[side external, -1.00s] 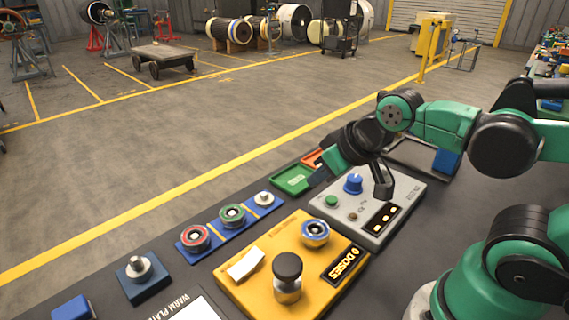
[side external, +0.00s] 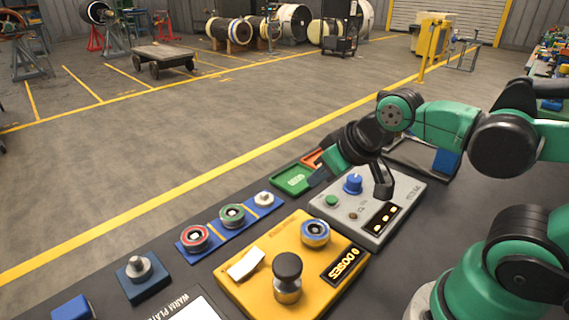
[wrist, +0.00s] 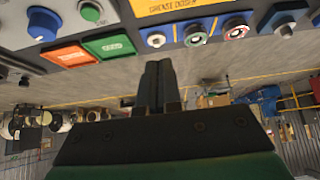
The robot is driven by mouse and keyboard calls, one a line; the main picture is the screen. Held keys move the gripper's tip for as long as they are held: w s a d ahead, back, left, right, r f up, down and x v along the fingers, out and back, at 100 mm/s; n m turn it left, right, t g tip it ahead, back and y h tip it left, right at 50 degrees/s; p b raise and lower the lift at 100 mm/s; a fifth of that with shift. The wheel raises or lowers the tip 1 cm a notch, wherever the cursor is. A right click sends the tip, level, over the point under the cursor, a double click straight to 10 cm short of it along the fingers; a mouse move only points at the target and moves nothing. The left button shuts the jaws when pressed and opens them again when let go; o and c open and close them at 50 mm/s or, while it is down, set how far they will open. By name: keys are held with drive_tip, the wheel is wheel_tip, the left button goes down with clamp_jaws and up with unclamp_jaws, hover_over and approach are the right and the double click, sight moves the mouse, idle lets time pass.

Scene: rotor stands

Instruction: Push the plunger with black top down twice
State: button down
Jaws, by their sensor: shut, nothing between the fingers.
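The plunger with a black top (side external: 287,267) stands upright on a yellow panel (side external: 254,300) in the side external view. Its black knob sits above a short metal stem and collar. A display (side external: 344,265) on the same panel reads "0 DOSES". My gripper (side external: 317,178) is shut and empty, behind and to the right of the plunger, near the green tray, and clear of the plunger. In the wrist view its two dark fingers (wrist: 156,82) are together. The plunger does not show in the wrist view.
A grey panel (side external: 408,190) with a blue knob (side external: 352,184) stands right of the yellow panel. Green (side external: 281,180) and orange trays (wrist: 64,54) sit near my gripper. Space above the yellow panel is clear.

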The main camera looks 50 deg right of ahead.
wheel_tip(320, 180, up, 6)
drive_tip(key=m+t+h, duration=0.2)
drive_tip(key=m+h, duration=0.1)
drive_tip(key=m, duration=2.8)
hover_over(292, 268)
drive_tip(key=shift+r, duration=0.15)
drive_tip(key=shift+f, duration=4.45)
drive_tip(key=shift+f, duration=0.1)
